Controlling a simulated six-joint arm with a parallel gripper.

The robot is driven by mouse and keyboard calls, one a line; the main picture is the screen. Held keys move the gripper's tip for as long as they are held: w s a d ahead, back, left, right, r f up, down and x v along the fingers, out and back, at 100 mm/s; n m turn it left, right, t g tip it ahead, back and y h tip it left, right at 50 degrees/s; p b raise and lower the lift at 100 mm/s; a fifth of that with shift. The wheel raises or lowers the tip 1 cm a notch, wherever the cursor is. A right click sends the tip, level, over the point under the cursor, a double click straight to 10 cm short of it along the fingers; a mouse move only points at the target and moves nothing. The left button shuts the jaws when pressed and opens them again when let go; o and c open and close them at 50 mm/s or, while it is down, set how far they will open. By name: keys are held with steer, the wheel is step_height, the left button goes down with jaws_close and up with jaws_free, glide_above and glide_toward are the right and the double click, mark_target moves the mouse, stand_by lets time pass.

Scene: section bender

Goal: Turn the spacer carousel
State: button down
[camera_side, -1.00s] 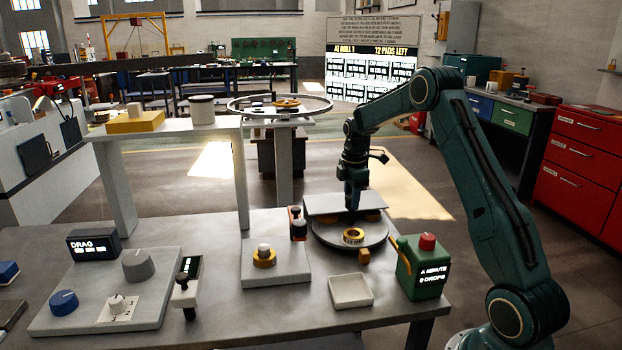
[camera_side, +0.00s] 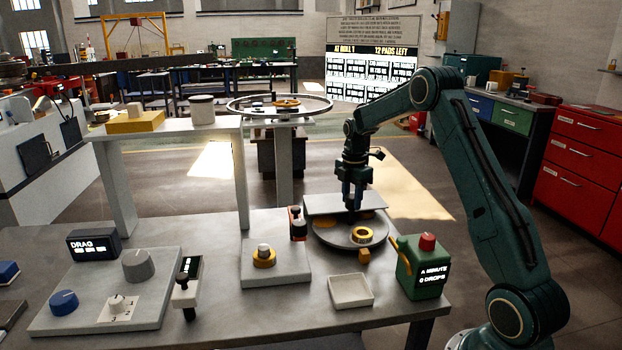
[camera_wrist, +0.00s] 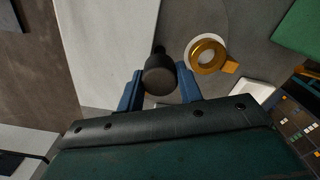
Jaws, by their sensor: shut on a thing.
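The spacer carousel (camera_side: 345,240) is a round grey disc on the bench, its back part hidden under a flat light plate (camera_side: 330,203). A brass ring spacer (camera_side: 362,234) lies on its front right; it also shows in the wrist view (camera_wrist: 207,54), with a pale centre. A yellow piece shows at the disc's left, partly under the plate. My gripper (camera_side: 352,208) points down over the disc's middle. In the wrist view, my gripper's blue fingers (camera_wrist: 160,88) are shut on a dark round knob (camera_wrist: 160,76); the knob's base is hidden.
To the left are a grey block with a brass ring on a post (camera_side: 263,257) and a black-and-red device (camera_side: 297,223).

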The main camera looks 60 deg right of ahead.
steer(key=shift+n, duration=5.3)
steer(key=shift+r+n, duration=0.1)
steer(key=shift+n, duration=1.5)
steer(key=c, duration=0.9)
jaws_free()
steer(key=shift+c, duration=0.2)
steer(key=shift+r, duration=0.1)
step_height(320, 180, up, 14)
steer(key=shift+f, duration=0.2)
